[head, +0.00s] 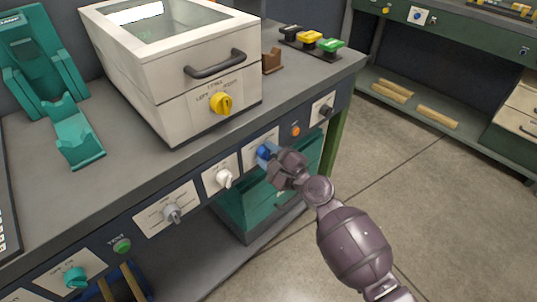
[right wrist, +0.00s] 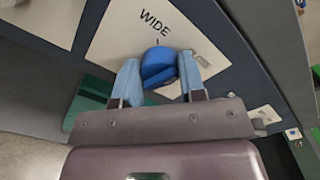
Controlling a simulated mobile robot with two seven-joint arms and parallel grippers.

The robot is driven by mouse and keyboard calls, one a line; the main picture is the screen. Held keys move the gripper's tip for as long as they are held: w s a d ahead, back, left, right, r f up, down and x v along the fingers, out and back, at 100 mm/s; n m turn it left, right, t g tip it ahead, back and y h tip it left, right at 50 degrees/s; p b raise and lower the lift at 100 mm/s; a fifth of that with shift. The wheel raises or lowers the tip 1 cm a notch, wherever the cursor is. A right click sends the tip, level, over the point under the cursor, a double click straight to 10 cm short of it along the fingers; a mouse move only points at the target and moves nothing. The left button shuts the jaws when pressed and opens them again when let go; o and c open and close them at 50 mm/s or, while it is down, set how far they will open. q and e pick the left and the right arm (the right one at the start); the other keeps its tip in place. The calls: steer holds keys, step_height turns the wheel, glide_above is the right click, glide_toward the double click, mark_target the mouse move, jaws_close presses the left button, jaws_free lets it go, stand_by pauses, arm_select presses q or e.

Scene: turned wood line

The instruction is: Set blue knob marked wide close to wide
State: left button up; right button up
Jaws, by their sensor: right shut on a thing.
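The blue knob (head: 264,152) sits on a white plate on the bench's front panel. In the right wrist view the blue knob (right wrist: 158,66) is between the two light blue fingers of my right gripper (right wrist: 158,80), which is shut on it. The word WIDE is printed on the plate (right wrist: 112,38) above the knob, with a short mark near the knob's top. In the head view my right gripper (head: 275,157) reaches the knob from the lower right. My left gripper is not in view.
A white knob (head: 224,178), a grey knob (head: 172,214) and a teal knob (head: 76,277) lie left along the panel. An orange button (head: 295,131) and a dark knob (head: 326,110) are to the right. A white lidded box (head: 185,70) with a yellow knob (head: 221,103) stands on the bench.

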steer(key=n, duration=0.2)
steer(key=n+b, duration=0.1)
steer(key=shift+f+n, duration=0.25)
steer(key=shift+n, duration=0.15)
steer(key=n+b, duration=0.1)
steer(key=n, duration=0.2)
steer(key=shift+r+n, duration=0.1)
steer(key=shift+n, duration=0.2)
steer(key=n, duration=0.3)
steer(key=shift+r, duration=0.1)
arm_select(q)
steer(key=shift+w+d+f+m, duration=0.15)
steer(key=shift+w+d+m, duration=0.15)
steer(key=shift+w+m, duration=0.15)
arm_select(e)
steer(key=shift+n, duration=0.6)
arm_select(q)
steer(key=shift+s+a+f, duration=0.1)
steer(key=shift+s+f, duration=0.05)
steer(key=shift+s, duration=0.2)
arm_select(e)
steer(key=o, duration=0.9)
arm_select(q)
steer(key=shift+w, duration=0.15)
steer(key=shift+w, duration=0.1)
